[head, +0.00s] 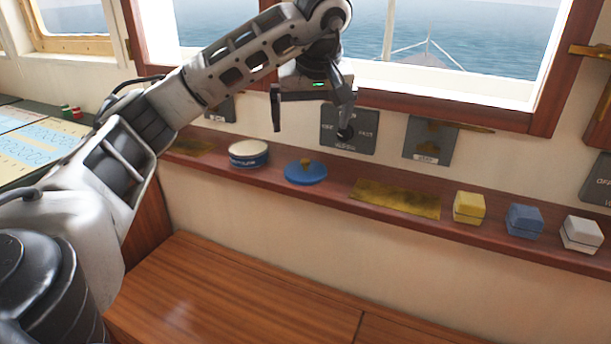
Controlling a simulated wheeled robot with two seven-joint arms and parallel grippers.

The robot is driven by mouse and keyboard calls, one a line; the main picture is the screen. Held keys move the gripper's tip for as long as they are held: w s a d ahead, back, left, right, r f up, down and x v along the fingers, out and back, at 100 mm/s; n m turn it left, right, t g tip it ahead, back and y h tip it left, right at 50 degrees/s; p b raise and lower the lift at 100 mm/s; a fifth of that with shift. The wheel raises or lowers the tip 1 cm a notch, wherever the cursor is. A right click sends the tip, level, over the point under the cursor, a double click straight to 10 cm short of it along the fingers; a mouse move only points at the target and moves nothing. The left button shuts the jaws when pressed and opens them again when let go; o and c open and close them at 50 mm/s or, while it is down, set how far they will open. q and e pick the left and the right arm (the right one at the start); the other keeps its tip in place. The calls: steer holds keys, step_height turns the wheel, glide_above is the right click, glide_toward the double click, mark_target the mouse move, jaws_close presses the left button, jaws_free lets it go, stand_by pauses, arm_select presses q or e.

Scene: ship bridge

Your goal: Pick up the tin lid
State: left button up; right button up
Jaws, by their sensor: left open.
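The tin lid (293,175) looks like a flat blue disc with a small brass-coloured knob on top. It lies on the narrow wooden ledge (335,182) below the window. A round blue tin with a cream top (248,153) stands on the ledge just left of it. My left gripper (309,132) is in the air above the lid, with its fingers apart, pointing down and empty. It does not touch the lid. My right gripper is not in view.
A brass plate (395,198) lies right of the lid. Further right stand a yellow box (469,207), a blue box (524,221) and a white box (581,234). Dark wall panels (349,130) sit behind the ledge. A wooden bench top (230,300) lies below.

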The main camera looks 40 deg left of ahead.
arm_select(q)
glide_above(306, 161)
steer(key=s+d, duration=0.1)
steer(key=d, duration=0.1)
steer(key=f, duration=0.6)
steer(key=shift+s+f, duration=0.1)
steer(key=shift+s, duration=0.1)
steer(key=x, duration=0.5)
steer(key=shift+a+f, duration=0.2)
steer(key=shift+f, duration=0.3)
steer(key=c, duration=0.8)
steer(key=shift+r, duration=0.1)
steer(key=shift+c, duration=0.2)
